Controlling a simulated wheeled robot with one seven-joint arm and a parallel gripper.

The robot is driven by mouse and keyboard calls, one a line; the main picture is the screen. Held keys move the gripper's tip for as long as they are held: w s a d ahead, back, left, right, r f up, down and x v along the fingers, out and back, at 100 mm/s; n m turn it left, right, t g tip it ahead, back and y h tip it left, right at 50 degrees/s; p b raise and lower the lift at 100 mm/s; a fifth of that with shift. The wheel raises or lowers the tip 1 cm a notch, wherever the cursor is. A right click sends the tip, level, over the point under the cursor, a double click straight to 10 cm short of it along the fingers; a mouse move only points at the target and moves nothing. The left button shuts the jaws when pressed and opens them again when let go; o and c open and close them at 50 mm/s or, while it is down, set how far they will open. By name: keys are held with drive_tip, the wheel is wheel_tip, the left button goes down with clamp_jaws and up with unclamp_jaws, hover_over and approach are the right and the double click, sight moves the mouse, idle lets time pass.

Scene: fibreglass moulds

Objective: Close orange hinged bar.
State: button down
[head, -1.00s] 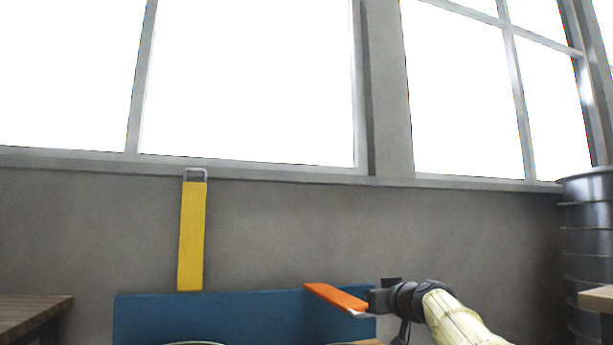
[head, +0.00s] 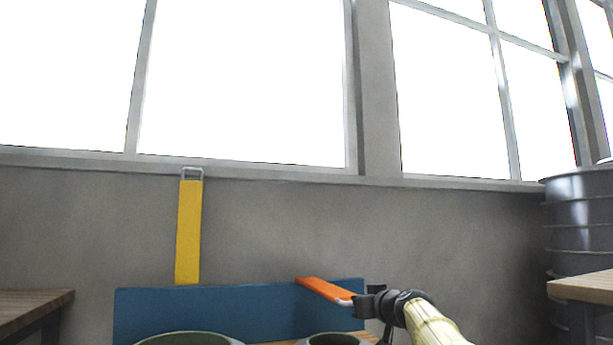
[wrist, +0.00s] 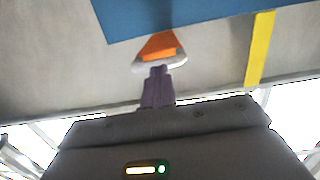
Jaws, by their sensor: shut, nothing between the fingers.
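The orange hinged bar (head: 323,289) sticks out from the top of a blue panel (head: 215,312) toward the viewer, with a pale metal end by my gripper. My gripper (head: 357,301) is shut and empty, just right of that near end. In the wrist view the orange bar (wrist: 158,46) is seen end-on, with its pale loop just beyond the shut fingertips (wrist: 158,70). I cannot tell whether the fingers touch it. The bar's hinge is not clearly visible.
A yellow bar (head: 188,232) stands upright at the panel's left part, against a grey wall. Wooden tables (head: 35,300) (head: 590,287) stand at both sides, with a grey drum (head: 580,220) behind the right one.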

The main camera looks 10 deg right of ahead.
drive_tip(key=f+b+v, duration=0.2)
drive_tip(key=v, duration=0.7)
drive_tip(key=shift+s, duration=0.25)
idle(0.4)
drive_tip(key=shift+d+f, duration=0.1)
